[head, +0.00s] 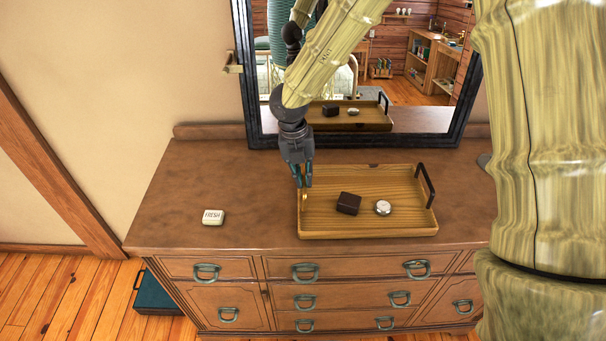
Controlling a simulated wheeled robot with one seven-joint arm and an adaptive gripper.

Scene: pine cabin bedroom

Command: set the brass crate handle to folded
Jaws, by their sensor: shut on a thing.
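A shallow wooden crate (370,233) sits on the dresser top below the mirror. A small piece of the brass handle (304,199) shows at the crate's left end, just below my fingers. My gripper (302,184) points down over that end and is shut on the brass handle. The fingers cover most of it, so its exact angle is hard to tell. A dark handle (426,184) stands up at the crate's right end.
A dark brown box (348,203) and a round silvery tin (383,208) lie inside the crate. A white block marked FRESH (213,217) lies left on the dresser (180,200). The framed mirror (243,75) stands close behind my gripper.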

